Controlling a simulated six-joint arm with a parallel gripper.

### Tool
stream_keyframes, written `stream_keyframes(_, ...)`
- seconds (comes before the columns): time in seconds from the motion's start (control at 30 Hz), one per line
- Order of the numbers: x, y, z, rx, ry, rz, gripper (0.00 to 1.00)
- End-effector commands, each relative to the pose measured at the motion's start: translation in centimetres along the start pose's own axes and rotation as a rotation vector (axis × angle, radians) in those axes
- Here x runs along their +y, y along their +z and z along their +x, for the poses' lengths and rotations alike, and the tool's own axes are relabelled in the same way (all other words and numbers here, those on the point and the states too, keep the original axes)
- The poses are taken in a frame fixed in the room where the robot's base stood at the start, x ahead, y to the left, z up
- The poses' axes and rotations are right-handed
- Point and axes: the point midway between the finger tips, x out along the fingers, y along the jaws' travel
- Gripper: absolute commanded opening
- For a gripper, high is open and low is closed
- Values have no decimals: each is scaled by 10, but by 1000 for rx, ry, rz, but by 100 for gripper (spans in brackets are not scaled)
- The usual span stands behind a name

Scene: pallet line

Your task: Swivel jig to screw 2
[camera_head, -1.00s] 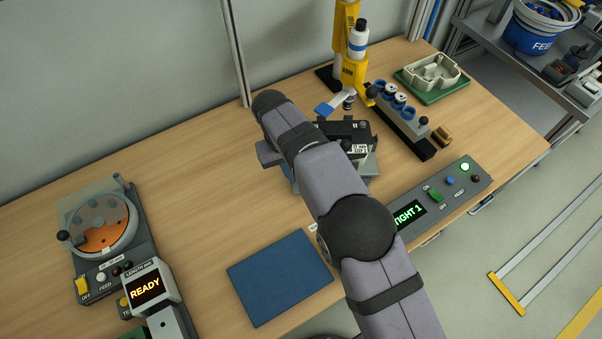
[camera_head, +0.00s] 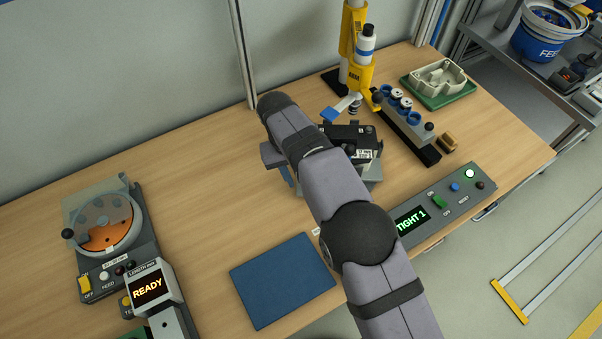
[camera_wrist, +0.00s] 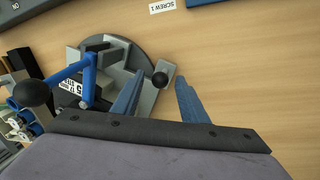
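The jig (camera_head: 372,172) is a grey block on a round base with a dark top and a white label, partly hidden behind my arm in the head view. In the wrist view its round grey plate (camera_wrist: 146,50) carries a blue clamp lever (camera_wrist: 89,78) and a small tab with a black ball knob (camera_wrist: 160,79). My gripper (camera_wrist: 160,78) is open, with its two blue fingertips apart on either side of this knob; contact cannot be told. In the head view a blue finger (camera_head: 287,174) shows beside the jig. The control box (camera_head: 440,207) display reads "TIGHT 1".
A yellow screwdriver stand (camera_head: 360,72) rises behind the jig. A rack of blue rings (camera_head: 409,122) stands to its right. A blue mat (camera_head: 282,280) lies in front, and a feeder (camera_head: 108,235) stands at left. A "SCREW 1" label (camera_wrist: 162,6) lies on the table.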

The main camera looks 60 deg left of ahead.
Motion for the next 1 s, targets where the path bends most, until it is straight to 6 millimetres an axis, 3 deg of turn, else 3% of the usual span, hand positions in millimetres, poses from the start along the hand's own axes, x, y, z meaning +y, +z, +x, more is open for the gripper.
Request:
stream_keyframes(0.17, -1, -1, -9, 3, -1, 0, 40)
stream_keyframes(0.6, 0, -1, -65, 5, -1, 0, 40)
stream_keyframes(1.0, 0, 0, -74, 2, 0, -1, 40)
